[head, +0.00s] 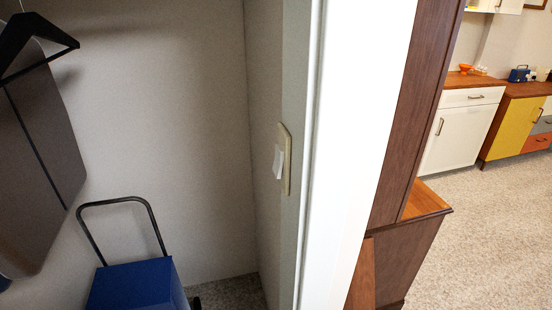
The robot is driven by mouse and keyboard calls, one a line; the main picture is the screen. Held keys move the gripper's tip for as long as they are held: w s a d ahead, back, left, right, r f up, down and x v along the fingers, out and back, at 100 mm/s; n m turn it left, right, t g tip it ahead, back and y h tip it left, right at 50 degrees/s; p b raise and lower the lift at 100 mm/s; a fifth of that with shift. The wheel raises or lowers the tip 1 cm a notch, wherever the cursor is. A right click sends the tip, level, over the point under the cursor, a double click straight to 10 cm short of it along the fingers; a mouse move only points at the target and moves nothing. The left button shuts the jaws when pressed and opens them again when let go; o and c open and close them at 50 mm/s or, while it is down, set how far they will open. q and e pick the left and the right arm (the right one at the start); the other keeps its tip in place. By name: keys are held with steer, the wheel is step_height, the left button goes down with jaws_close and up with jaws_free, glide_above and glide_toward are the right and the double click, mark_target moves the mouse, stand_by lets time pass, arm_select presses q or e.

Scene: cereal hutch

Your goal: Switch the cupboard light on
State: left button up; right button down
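A light switch is on the cupboard's right inner wall. It has a cream plate (286,160) with a white rocker (278,162), seen at a steep angle. The rocker's lower part appears to stand out from the plate. No lamp is in view, so I cannot tell from one whether the light is on. Neither of my grippers is in view.
A white door frame edge (352,150) stands right of the switch. Inside the cupboard are a blue box (132,285) with a black handle and a hanging dark board (40,160). A brown wooden hutch (412,130) and open floor (490,235) lie to the right.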

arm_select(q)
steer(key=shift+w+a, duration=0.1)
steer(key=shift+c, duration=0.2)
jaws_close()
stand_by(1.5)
